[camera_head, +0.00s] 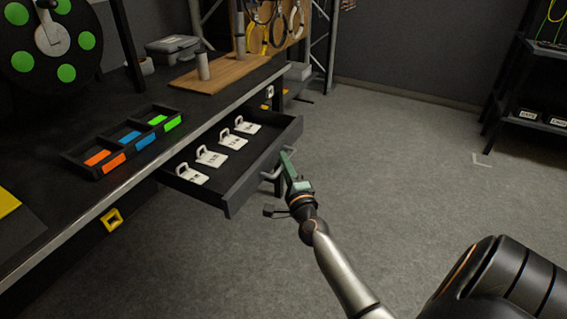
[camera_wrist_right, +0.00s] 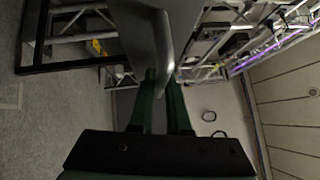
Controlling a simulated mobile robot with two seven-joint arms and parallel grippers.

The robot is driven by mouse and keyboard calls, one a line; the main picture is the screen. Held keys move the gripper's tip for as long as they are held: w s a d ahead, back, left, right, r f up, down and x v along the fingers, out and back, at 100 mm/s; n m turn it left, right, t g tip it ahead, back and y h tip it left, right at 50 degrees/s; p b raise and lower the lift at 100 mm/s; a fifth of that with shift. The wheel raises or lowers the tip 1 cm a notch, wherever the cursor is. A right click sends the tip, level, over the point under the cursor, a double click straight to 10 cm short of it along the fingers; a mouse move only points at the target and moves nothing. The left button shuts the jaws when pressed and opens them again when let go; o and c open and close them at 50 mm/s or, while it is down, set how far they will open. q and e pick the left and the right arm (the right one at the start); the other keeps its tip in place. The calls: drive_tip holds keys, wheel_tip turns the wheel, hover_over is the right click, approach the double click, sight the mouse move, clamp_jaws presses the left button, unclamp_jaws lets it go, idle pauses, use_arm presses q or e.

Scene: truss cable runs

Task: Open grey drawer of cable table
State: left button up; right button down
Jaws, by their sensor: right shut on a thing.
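The grey drawer (camera_head: 229,196) of the cable table (camera_head: 60,246) is pulled out from under the table top. Several white tags with loops lie inside it. My right gripper (camera_head: 281,166) is at the drawer's front, shut on its metal bar handle (camera_head: 267,176). In the right wrist view the handle (camera_wrist_right: 163,45) runs down between the green fingers of the gripper (camera_wrist_right: 158,85). My left gripper is not in view.
A black tray (camera_head: 82,170) with orange, blue and green blocks sits on the table top. A wooden board (camera_head: 217,76) with a post stands farther back. A yellow-framed latch (camera_head: 112,220) is on the table's front. Open grey floor lies to the right, with a black shelf (camera_head: 519,130) beyond.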

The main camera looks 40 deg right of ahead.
drive_tip(key=c, duration=0.9)
unclamp_jaws()
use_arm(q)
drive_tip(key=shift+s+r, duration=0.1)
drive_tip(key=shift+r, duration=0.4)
use_arm(e)
drive_tip(key=v, duration=1.2)
drive_tip(key=shift+s, duration=0.2)
drive_tip(key=shift+a, duration=0.15)
